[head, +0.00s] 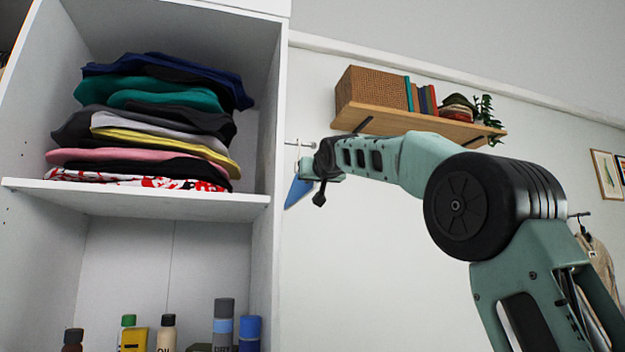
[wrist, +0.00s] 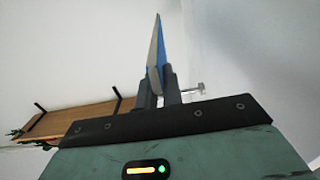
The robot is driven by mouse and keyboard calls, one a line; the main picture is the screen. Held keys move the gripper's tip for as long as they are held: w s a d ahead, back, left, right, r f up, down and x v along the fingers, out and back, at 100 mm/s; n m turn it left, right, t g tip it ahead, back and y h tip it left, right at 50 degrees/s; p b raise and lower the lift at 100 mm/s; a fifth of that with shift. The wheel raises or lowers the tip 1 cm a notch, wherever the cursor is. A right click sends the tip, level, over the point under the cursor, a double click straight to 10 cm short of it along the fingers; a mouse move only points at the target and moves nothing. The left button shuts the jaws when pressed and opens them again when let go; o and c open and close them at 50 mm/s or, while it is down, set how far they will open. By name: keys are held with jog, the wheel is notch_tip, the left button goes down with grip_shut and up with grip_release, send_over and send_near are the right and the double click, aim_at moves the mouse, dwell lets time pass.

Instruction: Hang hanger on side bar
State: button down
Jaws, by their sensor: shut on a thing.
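The blue hanger (head: 297,190) shows as a slanted blue piece beside the wardrobe's right outer wall. My gripper (head: 318,172) is shut on it, just right of that wall. In the wrist view the fingers (wrist: 159,88) pinch the hanger (wrist: 159,55), which is seen nearly edge-on. The short metal side bar (head: 303,145) sticks out from the wall just above the gripper. It also shows in the wrist view (wrist: 188,91), right of the fingers. A thin pale line runs near the bar above the hanger; I cannot tell whether the hook is around the bar.
The white wardrobe (head: 268,190) stands at left, with folded clothes (head: 155,120) on its shelf and several bottles (head: 222,320) below. A wooden wall shelf (head: 430,124) with books and a basket (head: 370,90) is behind my arm. Clothes (head: 597,255) hang at far right.

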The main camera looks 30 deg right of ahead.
jog(key=shift+f+b, duration=0.35)
jog(key=shift+f, duration=0.1)
dwell(0.5)
jog(key=c, duration=1.5)
grip_release()
jog(key=b+v, duration=0.8)
jog(key=v, duration=0.9)
jog(key=shift+s+a+r, duration=0.1)
jog(key=shift+s, duration=0.15)
